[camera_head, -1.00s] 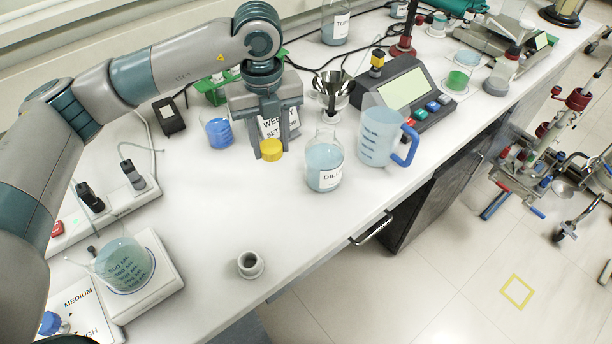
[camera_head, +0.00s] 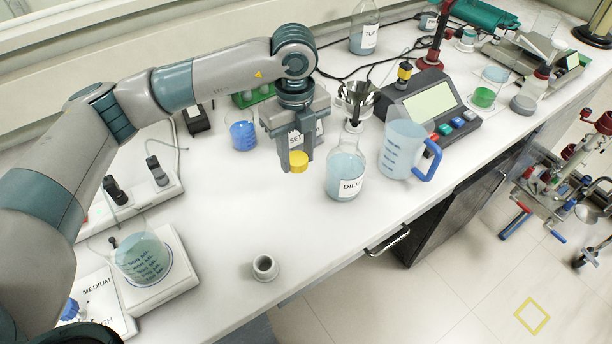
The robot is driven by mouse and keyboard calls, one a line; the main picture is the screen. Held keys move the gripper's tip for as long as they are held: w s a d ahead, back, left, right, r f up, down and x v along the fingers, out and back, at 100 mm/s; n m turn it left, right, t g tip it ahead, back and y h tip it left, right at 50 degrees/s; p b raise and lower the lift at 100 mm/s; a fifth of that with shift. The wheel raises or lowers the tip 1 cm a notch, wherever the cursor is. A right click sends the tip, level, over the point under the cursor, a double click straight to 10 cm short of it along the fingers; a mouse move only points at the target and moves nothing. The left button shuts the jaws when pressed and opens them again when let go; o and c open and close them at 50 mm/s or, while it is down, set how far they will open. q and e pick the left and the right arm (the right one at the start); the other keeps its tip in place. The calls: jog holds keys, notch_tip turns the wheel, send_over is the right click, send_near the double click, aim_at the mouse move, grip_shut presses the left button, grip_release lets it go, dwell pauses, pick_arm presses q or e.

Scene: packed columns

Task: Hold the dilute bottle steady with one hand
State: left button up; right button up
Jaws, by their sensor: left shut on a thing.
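The dilute bottle (camera_head: 345,179) stands upright on the white bench, a clear round bottle with pale blue liquid and a label reading "DILU". Its neck shows in front of a metal funnel. My left gripper (camera_head: 297,155) is just left of the bottle, pointing down, apart from it. It is shut on a yellow cap (camera_head: 298,163) at its fingertips, low over the bench. Whether the cap touches the bench is hard to tell. The "SET" sign (camera_head: 296,139) is partly hidden by the gripper. My right gripper is not in view.
A measuring jug (camera_head: 398,150) with a blue handle stands close right of the bottle. A small grey cup (camera_head: 265,267) stands near the front edge. The bench between is clear.

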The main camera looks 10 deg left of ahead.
aim_at(297, 158)
pick_arm(q)
notch_tip(297, 158, down, 3)
jog(key=shift+f+p, duration=0.2)
jog(key=shift+p, duration=0.3)
jog(key=shift+f, duration=0.25)
notch_tip(297, 158, down, 3)
jog(key=shift+r+p, duration=0.15)
jog(key=shift+p, duration=0.5)
jog(key=shift+f, duration=0.5)
